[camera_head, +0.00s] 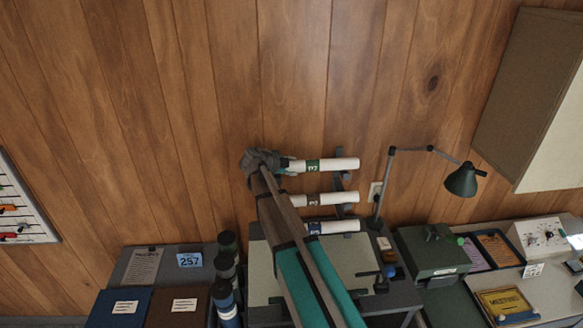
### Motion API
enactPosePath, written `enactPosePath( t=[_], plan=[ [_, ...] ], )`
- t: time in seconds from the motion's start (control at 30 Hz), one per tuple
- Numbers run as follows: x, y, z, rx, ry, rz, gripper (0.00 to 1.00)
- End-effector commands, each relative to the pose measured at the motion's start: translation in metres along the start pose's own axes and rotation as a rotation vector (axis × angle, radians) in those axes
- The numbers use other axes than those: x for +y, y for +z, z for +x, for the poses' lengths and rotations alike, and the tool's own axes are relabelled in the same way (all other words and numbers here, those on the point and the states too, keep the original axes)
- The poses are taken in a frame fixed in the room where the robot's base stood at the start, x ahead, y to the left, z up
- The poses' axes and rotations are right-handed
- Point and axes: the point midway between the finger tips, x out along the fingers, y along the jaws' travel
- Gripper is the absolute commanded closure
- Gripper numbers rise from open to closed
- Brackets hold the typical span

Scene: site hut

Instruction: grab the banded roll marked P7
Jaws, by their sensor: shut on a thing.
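Three white banded rolls lie one above another on a rack against the wood wall. The top roll (340,164) has a green band with a mark too small to read surely. The jaws are small and partly hidden. My arm covers the left ends of the lower two rolls.
A desk lamp (461,181) stands right of the rack, with a green box (432,250) beyond it. Dark capped tubes (225,268) stand left of my arm. Binders (180,307) lie at the lower left. The wall above the rolls is clear.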

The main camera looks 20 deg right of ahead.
Motion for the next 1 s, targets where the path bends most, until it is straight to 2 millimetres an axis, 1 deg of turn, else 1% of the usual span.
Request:
enactPosePath(
  t=[0.03,0.1,0.63,0.7,0.8,1.0],
  plan=[
    [-0.007,-0.005,-0.005,0.000,0.000,0.000,0.94],
    [-0.012,-0.008,-0.008,0.000,0.000,0.000,0.94],
    [-0.023,-0.081,-0.043,0.001,-0.001,0.000,0.94],
    [-0.015,-0.098,-0.047,0.002,0.000,0.000,0.94],
    [-0.009,-0.119,-0.052,0.002,0.000,0.000,0.94],
    [0.000,-0.148,-0.060,0.001,-0.001,0.000,0.94]
  ],
)
